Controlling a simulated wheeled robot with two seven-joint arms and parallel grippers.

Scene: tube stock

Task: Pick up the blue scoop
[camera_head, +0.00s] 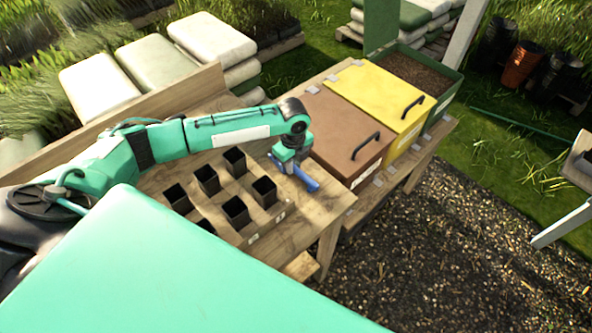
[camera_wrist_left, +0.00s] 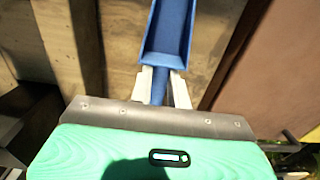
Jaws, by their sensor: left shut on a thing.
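The blue scoop (camera_head: 306,181) is at the right end of the wooden bench, beside the brown bin. My left gripper (camera_head: 289,165) is over the bench and shut on the scoop. In the left wrist view the two pale fingers (camera_wrist_left: 162,88) sit on either side of the scoop's narrow handle. The scoop's open trough (camera_wrist_left: 170,30) points away from the gripper toward the top of that view. I cannot tell whether the scoop touches the bench. My right gripper is not in view.
Several black square pots (camera_head: 236,210) stand in a wooden rack left of the gripper. A brown-lidded bin (camera_head: 335,130), a yellow-lidded bin (camera_head: 385,100) and an open green bin (camera_head: 447,88) of soil stand to the right. Gravel (camera_head: 430,240) lies in front.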

